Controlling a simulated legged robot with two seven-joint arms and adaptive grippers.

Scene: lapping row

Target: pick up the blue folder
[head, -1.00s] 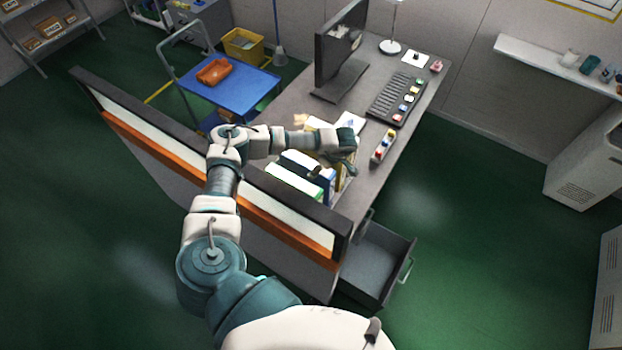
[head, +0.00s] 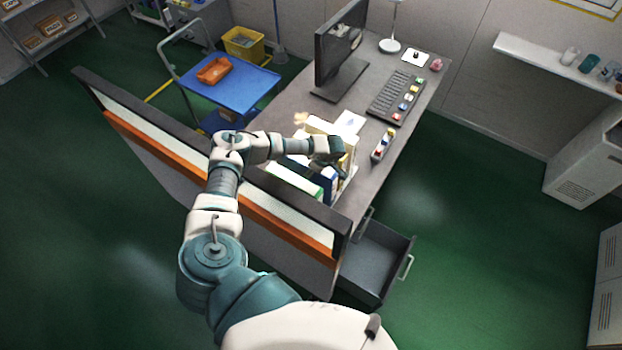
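The blue folder (head: 330,186) stands upright among other folders at the near end of the grey desk. Only its dark blue spine end shows clearly; my arm and gripper hide much of its top. My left gripper (head: 329,167) is over the row, with its fingers at the top of the blue folder. I cannot tell whether they touch it or how far apart they are. My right gripper is not in view.
A green folder (head: 295,180) stands left of the blue one, and a yellowish one (head: 351,158) right of it. An orange-and-white partition (head: 215,200) edges the desk's near side. A monitor (head: 340,50) stands farther back. An open drawer (head: 375,262) juts out below.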

